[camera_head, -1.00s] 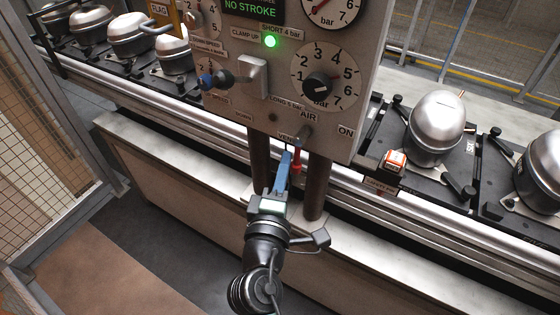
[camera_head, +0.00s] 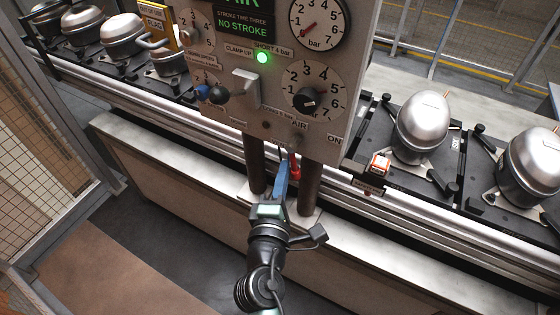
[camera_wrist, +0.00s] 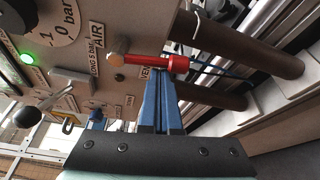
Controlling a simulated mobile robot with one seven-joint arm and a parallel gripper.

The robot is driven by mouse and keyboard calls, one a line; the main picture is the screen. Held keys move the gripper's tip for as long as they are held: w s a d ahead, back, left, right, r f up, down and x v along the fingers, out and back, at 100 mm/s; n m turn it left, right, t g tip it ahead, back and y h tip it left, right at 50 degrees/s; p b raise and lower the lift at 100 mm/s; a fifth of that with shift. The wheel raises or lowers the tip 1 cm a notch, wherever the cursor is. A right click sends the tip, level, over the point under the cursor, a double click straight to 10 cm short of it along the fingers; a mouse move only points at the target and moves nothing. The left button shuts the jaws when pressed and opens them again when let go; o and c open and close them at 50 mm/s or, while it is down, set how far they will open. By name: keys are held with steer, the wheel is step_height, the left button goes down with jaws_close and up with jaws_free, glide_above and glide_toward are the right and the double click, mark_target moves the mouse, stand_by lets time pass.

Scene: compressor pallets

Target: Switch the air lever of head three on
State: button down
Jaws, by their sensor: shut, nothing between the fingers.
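The air lever (camera_head: 294,168) has a red sleeve and hangs down from the underside of the panel's AIR area, by the VENT label; the ON label (camera_head: 334,139) is to its right. In the wrist view the lever's red sleeve (camera_wrist: 172,64) lies across the picture, with its metal pivot at the left. My gripper (camera_head: 284,155) has blue fingers, shut and empty, pointing up just left of the lever. In the wrist view my gripper's tips (camera_wrist: 160,74) are right at the red sleeve; I cannot tell whether they touch it.
The grey control panel (camera_head: 225,125) stands on two dark posts (camera_head: 311,188) in front of a conveyor. A clamp handle (camera_head: 245,88) and a black-knobbed lever (camera_head: 219,95) stick out of it. Compressors (camera_head: 424,125) sit on black pallets. A wire fence (camera_head: 45,135) is at the left.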

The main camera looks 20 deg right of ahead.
steer(key=n+p, duration=0.1)
steer(key=p, duration=0.2)
steer(key=s+d+r+n+g+p, duration=0.1)
steer(key=n+p, duration=0.1)
steer(key=p, duration=0.1)
steer(key=s+n+g+p, duration=0.1)
steer(key=p, duration=0.2)
steer(key=shift+d+r+n, duration=0.3)
steer(key=shift+d+n, duration=0.05)
steer(key=shift+n, duration=0.05)
steer(key=shift+s+d+r+n+g+h+p, duration=0.15)
steer(key=shift+s+d+r+n+g+p, duration=0.4)
steer(key=shift+p, duration=1)
steer(key=shift+s+r+n+g+h+p, duration=0.1)
steer(key=shift+r+n+g+p, duration=0.15)
steer(key=shift+n+p, duration=1)
steer(key=shift+s+d+r+n+g+h+p, duration=0.15)
steer(key=shift+s+d+r+n+g+p, duration=0.2)
steer(key=shift+p, duration=1.55)
steer(key=shift+r, duration=0.35)
steer(key=b, duration=0.4)
glide_toward(296, 175)
steer(key=s, duration=0.1)
steer(key=s+r, duration=0.1)
steer(key=s, duration=0.1)
steer(key=shift+r, duration=0.3)
